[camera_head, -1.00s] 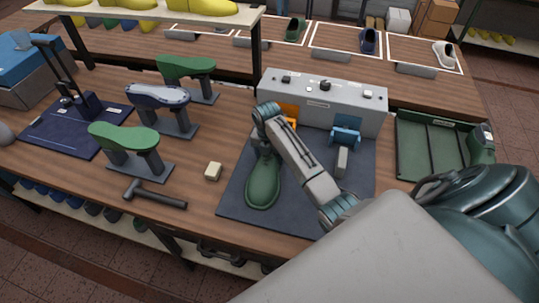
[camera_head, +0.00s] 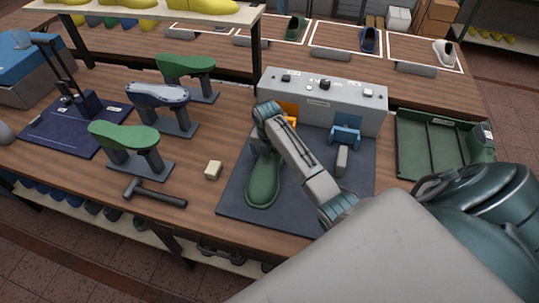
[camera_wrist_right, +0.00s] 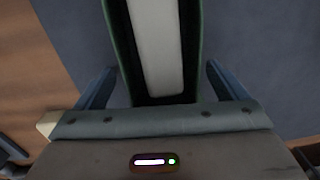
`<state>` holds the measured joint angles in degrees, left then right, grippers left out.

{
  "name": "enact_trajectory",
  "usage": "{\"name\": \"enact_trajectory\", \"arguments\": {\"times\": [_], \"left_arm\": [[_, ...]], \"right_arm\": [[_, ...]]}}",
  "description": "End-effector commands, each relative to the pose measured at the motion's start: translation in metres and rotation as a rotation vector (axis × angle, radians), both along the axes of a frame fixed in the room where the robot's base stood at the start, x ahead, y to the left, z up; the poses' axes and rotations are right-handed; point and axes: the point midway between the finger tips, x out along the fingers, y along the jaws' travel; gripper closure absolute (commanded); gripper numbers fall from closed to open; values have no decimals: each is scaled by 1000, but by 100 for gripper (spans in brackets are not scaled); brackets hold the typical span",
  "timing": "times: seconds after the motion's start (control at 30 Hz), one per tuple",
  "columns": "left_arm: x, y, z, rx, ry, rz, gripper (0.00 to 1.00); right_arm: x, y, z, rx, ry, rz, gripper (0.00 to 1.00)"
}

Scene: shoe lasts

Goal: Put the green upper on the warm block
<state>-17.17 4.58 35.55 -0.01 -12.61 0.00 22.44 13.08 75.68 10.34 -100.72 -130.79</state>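The green upper (camera_head: 262,185) lies over the dark mat, its rounded toe towards the front and its rear hidden under my right gripper (camera_head: 266,135). In the right wrist view, the upper's dark green rim (camera_wrist_right: 195,45) runs around a pale inside, between the two fingers of my right gripper (camera_wrist_right: 160,80). The fingers are apart, with a gap on each side of the upper. An orange block (camera_head: 288,112) on the front of the grey console shows partly behind my wrist. Whether the upper is seated on it is hidden. My left gripper is out of view.
The grey console (camera_head: 365,104) also carries a blue block (camera_head: 345,136) with a grey post. A green tray (camera_head: 418,165) lies to the right. The mat's front (camera_head: 285,215) is clear.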

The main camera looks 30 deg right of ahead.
Motion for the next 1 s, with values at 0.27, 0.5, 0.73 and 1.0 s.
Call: {"name": "enact_trajectory", "arguments": {"times": [0.27, 0.5, 0.73, 1.0], "left_arm": [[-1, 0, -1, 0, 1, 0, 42], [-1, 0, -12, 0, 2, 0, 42], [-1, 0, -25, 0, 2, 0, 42], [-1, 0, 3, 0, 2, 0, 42]], "right_arm": [[0, 0, 0, 0, 0, 0, 7], [2, 1, 26, -2, -6, 1, 7], [5, 2, 79, -2, -6, 0, 7], [4, 3, 107, 0, 1, 0, 7]]}}
